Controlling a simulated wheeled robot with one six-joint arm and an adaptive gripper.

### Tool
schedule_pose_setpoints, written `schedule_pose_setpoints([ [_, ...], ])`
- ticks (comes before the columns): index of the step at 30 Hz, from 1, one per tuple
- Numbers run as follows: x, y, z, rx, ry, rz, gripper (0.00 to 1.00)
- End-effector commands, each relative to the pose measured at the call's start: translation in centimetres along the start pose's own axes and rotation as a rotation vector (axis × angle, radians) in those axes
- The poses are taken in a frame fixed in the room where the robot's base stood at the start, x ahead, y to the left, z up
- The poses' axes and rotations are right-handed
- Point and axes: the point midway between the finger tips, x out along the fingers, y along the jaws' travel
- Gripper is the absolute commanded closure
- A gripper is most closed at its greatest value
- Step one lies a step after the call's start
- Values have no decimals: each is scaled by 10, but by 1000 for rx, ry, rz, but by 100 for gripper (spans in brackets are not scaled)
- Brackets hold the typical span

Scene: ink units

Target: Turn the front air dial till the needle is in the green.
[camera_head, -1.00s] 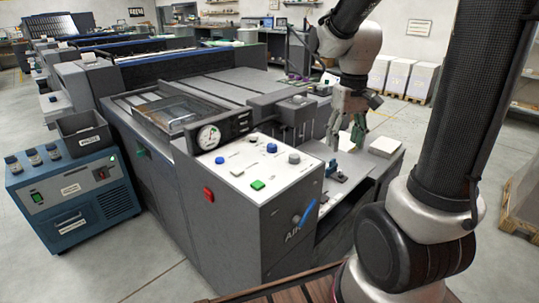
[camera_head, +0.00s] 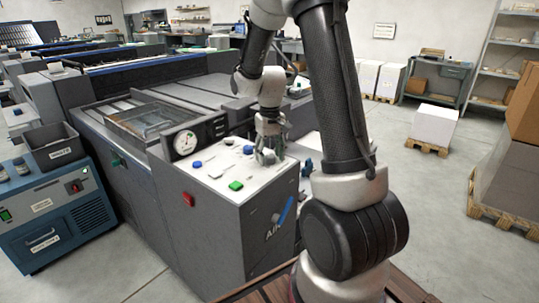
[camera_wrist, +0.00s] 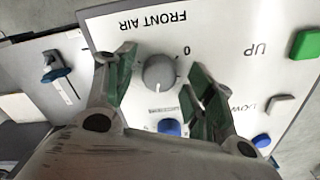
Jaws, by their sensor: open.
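The front air dial (camera_wrist: 159,72) is a round grey knob on the white panel, under the printed words "FRONT AIR" in the wrist view. My gripper (camera_wrist: 163,62) is open, with one finger on each side of the dial and gaps showing between. In the head view my gripper (camera_head: 268,157) points down over the right part of the panel (camera_head: 215,165) and hides the dial. The round white gauge (camera_head: 185,143) stands at the panel's back left. Its needle is too small to read against the green.
In the wrist view a green UP button (camera_wrist: 306,45), a grey button (camera_wrist: 286,104) and a blue knob (camera_wrist: 170,127) lie near my fingers. A blue-handled slider (camera_wrist: 57,72) is at left. A red button (camera_head: 188,200) is on the machine's front.

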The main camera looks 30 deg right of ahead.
Motion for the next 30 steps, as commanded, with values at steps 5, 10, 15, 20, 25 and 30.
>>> schedule_pose_setpoints([
  [5, 2, 0, 0, 0, 0, 0, 46],
  [10, 2, 0, 0, 0, 0, 0, 60],
  [15, 2, 0, 0, 0, 0, 0, 91],
  [20, 1, 0, 0, 17, 0, 0, 92],
  [25, 1, 0, 0, 185, 0, 0, 92],
  [30, 1, 0, 0, 325, 0, 0, 92],
])
